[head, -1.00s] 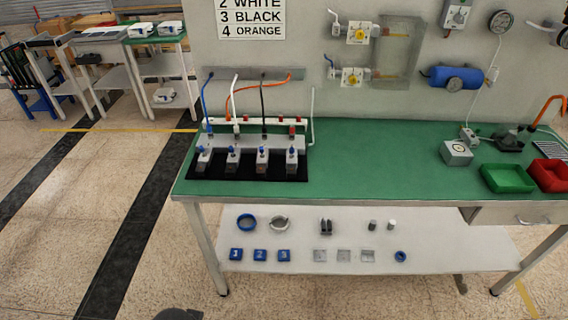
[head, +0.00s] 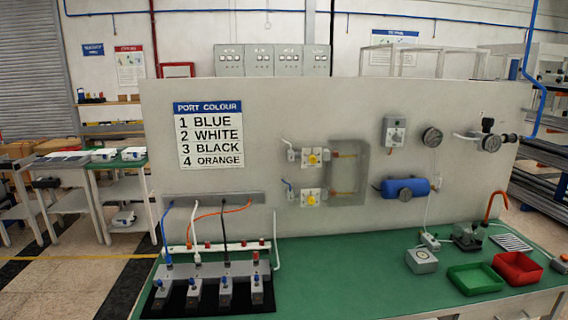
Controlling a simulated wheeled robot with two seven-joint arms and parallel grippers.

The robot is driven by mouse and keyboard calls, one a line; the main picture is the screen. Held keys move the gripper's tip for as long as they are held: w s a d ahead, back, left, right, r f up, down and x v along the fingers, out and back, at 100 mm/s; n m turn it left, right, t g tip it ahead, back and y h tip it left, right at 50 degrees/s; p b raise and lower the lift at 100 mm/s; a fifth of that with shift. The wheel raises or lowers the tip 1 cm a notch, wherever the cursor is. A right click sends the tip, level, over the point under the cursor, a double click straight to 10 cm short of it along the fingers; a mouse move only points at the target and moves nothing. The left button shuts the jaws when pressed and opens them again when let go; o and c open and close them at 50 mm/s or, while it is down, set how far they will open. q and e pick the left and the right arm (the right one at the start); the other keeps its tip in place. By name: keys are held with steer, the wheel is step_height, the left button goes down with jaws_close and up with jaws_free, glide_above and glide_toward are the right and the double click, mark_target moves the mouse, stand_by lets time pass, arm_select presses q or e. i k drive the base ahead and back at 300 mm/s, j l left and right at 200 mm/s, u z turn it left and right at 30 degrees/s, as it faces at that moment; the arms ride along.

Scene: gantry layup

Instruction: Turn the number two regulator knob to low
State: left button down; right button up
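The knob's setting is too small to read. Neither gripper is in view.
The port colour sign (head: 210,136) lists 1 blue, 2 white, 3 black, 4 orange. The upright panel (head: 300,225) stands behind the bench. The green bench top (head: 345,268) is clear in the middle. Green (head: 476,279) and red (head: 517,268) trays sit at the right.

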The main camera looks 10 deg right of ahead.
mark_target(488, 122)
steer(key=z, duration=1.4)
steer(key=i+j+z, duration=0.2)
steer(key=i+j, duration=0.25)
